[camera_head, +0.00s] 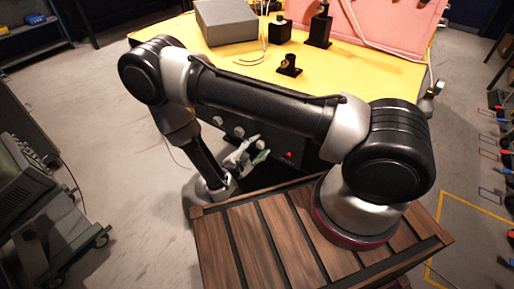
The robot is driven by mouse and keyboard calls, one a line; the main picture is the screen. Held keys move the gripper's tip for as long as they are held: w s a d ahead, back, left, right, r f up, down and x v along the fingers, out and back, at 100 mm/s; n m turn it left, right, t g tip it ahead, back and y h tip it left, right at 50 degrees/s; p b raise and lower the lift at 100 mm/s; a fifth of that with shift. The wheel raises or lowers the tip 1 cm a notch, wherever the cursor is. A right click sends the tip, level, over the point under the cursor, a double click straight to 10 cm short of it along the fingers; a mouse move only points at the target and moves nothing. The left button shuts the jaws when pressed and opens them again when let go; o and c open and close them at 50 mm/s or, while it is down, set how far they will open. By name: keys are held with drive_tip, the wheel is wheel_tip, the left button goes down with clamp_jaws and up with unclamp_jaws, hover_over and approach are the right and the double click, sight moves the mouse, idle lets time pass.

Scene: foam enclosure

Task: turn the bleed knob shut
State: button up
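A dark front panel below the yellow table carries a row of pale round knobs: a left knob (217,120), a middle knob (238,131) and a right knob (262,144). No label is readable, so I cannot tell which is the bleed knob. My gripper (257,148) is in front of the panel, pointing up and right. Its two pale green fingertips are apart, one above and one below the right knob in the picture. I cannot tell whether they touch it. My arm hides part of the panel.
A red button (289,154) sits on the panel to the right of the knobs. The yellow tabletop (345,75) holds a grey foam block (226,22), black fixtures (289,65) and a pink foam sheet (385,25). A cart with equipment (45,165) stands at left; floor between is clear.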

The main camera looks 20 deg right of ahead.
drive_tip(key=v, duration=0.7)
drive_tip(key=shift+s+a, duration=0.15)
drive_tip(key=shift+a, duration=0.1)
drive_tip(key=shift+a, duration=0.1)
idle(0.4)
